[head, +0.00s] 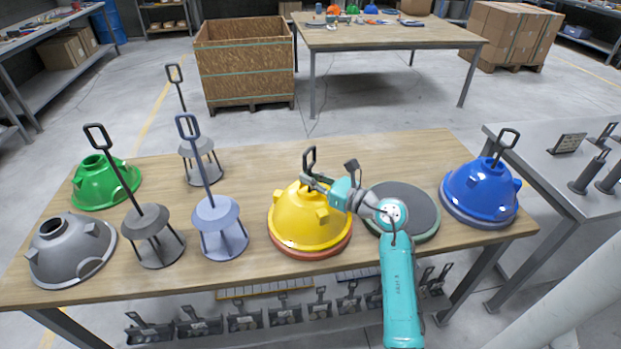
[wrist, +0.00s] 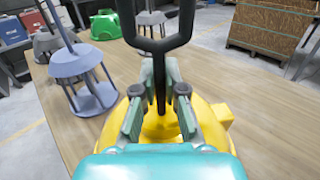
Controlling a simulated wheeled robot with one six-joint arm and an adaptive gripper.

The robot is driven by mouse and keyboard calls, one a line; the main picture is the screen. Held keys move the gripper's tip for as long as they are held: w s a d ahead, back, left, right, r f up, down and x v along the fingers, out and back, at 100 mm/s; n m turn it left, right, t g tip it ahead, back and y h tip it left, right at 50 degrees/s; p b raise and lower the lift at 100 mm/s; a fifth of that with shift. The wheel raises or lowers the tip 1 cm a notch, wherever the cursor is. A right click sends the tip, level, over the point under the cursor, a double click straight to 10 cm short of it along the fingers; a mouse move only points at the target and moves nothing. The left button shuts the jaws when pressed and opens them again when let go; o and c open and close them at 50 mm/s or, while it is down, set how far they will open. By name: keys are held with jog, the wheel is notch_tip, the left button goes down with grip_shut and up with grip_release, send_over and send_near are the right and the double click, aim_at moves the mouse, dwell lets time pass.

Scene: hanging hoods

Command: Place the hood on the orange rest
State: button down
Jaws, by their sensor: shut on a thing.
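The yellow hood (head: 311,218) sits over the orange-red round rest (head: 312,252), whose rim shows below it along the front. I cannot tell whether a small gap is left between them. A dark rod with a loop handle (head: 309,158) rises from the hood's top. My gripper (head: 312,182) is at the hood's top, shut on this rod. In the wrist view, the fingers of my gripper (wrist: 159,90) flank the rod, its forked handle (wrist: 158,42) stands above them, and the yellow hood (wrist: 215,118) lies below. The hood's underside is hidden.
A bare dark round rest (head: 418,218) is just right, partly behind my arm. A blue hood (head: 480,192) stands further right. Left are tall-rod stands (head: 220,225), a grey hood (head: 70,252) and a green hood (head: 105,185). The table behind the yellow hood is clear.

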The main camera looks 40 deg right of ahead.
jog(key=c, duration=1.2)
grip_release()
jog(key=shift+c, duration=0.2)
